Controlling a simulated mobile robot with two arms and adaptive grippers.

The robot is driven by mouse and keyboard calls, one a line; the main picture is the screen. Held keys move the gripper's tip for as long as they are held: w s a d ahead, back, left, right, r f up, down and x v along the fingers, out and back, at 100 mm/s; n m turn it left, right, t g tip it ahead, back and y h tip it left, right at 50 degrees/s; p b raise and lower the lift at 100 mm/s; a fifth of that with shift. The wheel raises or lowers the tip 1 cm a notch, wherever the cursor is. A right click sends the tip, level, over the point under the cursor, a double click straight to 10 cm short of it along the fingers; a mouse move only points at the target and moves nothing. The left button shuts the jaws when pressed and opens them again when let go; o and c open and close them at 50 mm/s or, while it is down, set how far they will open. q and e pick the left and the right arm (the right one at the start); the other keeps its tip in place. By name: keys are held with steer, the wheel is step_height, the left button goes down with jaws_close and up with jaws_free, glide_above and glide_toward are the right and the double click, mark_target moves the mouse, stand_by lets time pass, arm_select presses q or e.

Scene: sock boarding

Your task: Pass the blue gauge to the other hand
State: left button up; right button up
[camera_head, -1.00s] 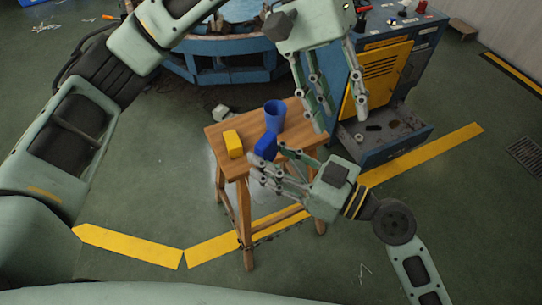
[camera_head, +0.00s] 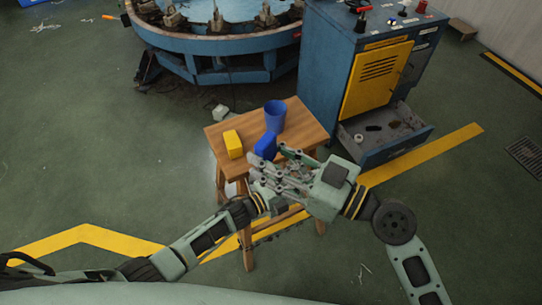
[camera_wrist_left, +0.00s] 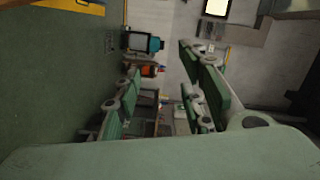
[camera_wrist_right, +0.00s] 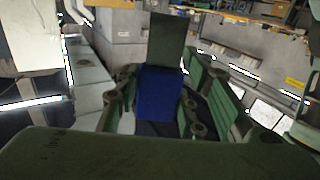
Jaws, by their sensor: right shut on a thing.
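The blue gauge (camera_head: 265,145) is a small blue block above the front of the wooden stool, at the fingertips of my right gripper (camera_head: 262,165). In the right wrist view the gauge (camera_wrist_right: 158,92) sits between the shut fingers. My left gripper (camera_head: 291,168) reaches in from the lower left, and its fingers overlap those of the right hand in the head view, close to the gauge. In the left wrist view its fingers (camera_wrist_left: 160,95) are spread with nothing between them. Whether the left fingers touch the gauge is not clear.
A wooden stool (camera_head: 306,128) carries a yellow block (camera_head: 233,144) and a blue cup (camera_head: 274,114). A blue cabinet (camera_head: 328,70) with a yellow door and an open drawer (camera_head: 385,135) stands behind right. A round blue machine (camera_head: 235,65) stands behind.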

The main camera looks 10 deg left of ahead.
arm_select(q)
steer(key=s+a+f+n+g+y, duration=0.1)
steer(key=s+a+f+n+y, duration=0.3)
steer(key=f, duration=0.4)
steer(key=s+a+f+n+y, duration=0.2)
steer(key=s+a+f+n, duration=0.3)
steer(key=a+f, duration=0.3)
steer(key=s+a+f+n+g+y, duration=0.1)
steer(key=s+a+f+n+y, duration=0.3)
steer(key=f, duration=0.5)
steer(key=s+a+f+n+g+y, duration=0.1)
steer(key=s+a+f+n+g, duration=0.1)
steer(key=s, duration=0.9)
steer(key=s+a+f+n+g+y, duration=0.1)
steer(key=s+a+f+n+g, duration=0.2)
steer(key=s, duration=0.8)
steer(key=s+a+f+n+g+y, duration=0.1)
steer(key=s+a+f+n+g, duration=0.2)
steer(key=s+f, duration=0.4)
steer(key=s+a+n, duration=0.1)
steer(key=s+a, duration=0.1)
steer(key=s, duration=0.2)
steer(key=shift+a+f+n+y, duration=0.15)
steer(key=shift+f+n+y, duration=0.15)
steer(key=shift+f+n, duration=0.1)
